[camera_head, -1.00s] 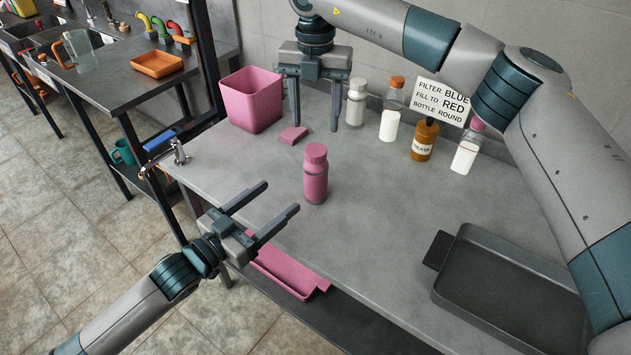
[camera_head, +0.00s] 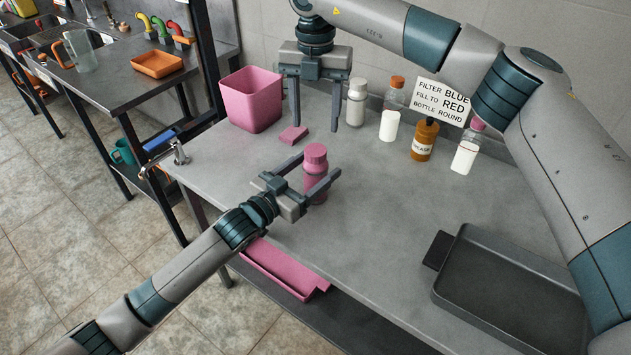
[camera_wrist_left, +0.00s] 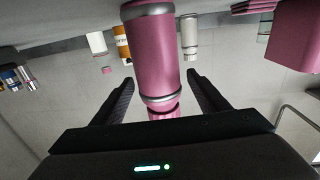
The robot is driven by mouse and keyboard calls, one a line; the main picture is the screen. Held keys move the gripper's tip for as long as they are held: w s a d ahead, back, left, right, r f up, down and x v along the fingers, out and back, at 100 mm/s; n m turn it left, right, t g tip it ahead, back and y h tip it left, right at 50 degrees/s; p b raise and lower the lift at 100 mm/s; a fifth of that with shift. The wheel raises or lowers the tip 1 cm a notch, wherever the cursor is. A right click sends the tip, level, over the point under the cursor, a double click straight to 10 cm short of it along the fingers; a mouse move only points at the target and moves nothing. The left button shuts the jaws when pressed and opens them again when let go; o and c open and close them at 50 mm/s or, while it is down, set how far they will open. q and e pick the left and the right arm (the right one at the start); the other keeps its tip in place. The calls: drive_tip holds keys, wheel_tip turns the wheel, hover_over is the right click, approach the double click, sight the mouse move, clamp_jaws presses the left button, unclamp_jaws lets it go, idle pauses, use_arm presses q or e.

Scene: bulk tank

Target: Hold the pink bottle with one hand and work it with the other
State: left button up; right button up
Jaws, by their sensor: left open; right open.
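The pink bottle (camera_head: 315,166) stands upright on the grey bench with its pink cap on top. My left gripper (camera_head: 322,168) is open, with one finger on either side of the bottle. In the left wrist view the bottle (camera_wrist_left: 154,55) appears upside down between the two open fingers (camera_wrist_left: 160,88), with gaps showing beside it. The bottle's lower part is partly hidden by a finger in the head view. My right gripper (camera_head: 315,112) is open and empty, pointing down above the bench behind the bottle.
A white bottle (camera_head: 356,103), an amber bottle (camera_head: 423,140) and other bottles stand by a sign (camera_head: 440,100). A dark tray (camera_head: 510,290) lies at right; a pink tray (camera_head: 280,268) sits below the front edge.

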use_arm(q)
drive_tip(key=shift+w+d, duration=0.1)
drive_tip(key=shift+w, duration=0.05)
clamp_jaws()
use_arm(e)
drive_tip(key=shift+m, duration=0.4)
drive_tip(key=m, duration=0.3)
drive_tip(key=shift+m, duration=0.4)
drive_tip(key=m, duration=0.4)
drive_tip(key=shift+m, duration=0.3)
drive_tip(key=shift+f, duration=0.1)
